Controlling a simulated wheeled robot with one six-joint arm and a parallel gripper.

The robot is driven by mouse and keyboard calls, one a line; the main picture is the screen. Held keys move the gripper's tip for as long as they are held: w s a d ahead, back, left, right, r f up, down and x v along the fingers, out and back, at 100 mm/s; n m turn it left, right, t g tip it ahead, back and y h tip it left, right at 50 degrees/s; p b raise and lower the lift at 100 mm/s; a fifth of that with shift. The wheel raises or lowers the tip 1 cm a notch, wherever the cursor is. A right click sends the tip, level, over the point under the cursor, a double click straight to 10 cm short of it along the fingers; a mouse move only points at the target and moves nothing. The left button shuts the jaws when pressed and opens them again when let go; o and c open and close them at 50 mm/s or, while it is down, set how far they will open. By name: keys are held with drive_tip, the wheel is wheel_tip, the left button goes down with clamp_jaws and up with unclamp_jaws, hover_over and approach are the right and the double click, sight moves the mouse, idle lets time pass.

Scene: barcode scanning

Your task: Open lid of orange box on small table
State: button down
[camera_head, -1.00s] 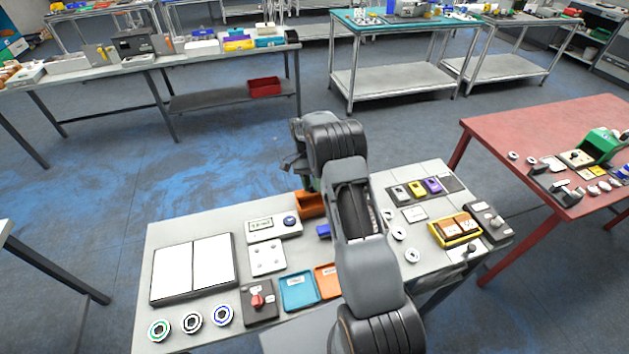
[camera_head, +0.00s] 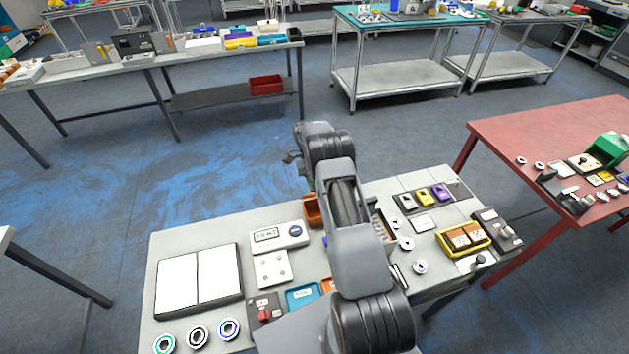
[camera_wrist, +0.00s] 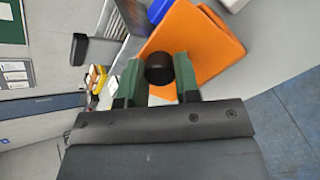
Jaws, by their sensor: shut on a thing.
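The orange box (camera_head: 311,211) stands at the far edge of the small table (camera_head: 210,228), partly hidden behind my arm. In the wrist view, its flat orange panel, seemingly the lid (camera_wrist: 203,38), fills the upper middle. A round black knob (camera_wrist: 158,68) sits at the panel's lower left edge. My gripper (camera_wrist: 156,80) has its green fingers on both sides of the knob and is shut on it. I cannot tell how far the lid is raised. In the head view my fingers are mostly hidden by my arm.
Left of the box are a meter with a display (camera_head: 278,238) and a black-framed white panel (camera_head: 199,280). A yellow tray (camera_head: 463,238) and small coloured devices (camera_head: 424,197) lie to the right. A red table (camera_head: 545,135) stands further right. The floor behind the small table is clear.

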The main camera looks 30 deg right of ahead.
drive_tip(key=shift+a, duration=0.25)
drive_tip(key=c, duration=0.8)
unclamp_jaws()
wheel_tip(320, 180, up, 4)
drive_tip(key=shift+s+f+p, duration=0.1)
drive_tip(key=shift+p, duration=1.1)
drive_tip(key=s+a+r, duration=0.1)
drive_tip(key=s+r, duration=0.2)
drive_tip(key=s, duration=0.1)
drive_tip(key=s+a+r, duration=0.1)
drive_tip(key=s+r, duration=0.2)
drive_tip(key=s, duration=0.2)
drive_tip(key=s+a+r, duration=0.1)
drive_tip(key=s+r, duration=0.2)
drive_tip(key=s, duration=0.1)
drive_tip(key=shift+s+a, duration=0.15)
drive_tip(key=shift+a, duration=0.1)
drive_tip(key=shift+r, duration=0.1)
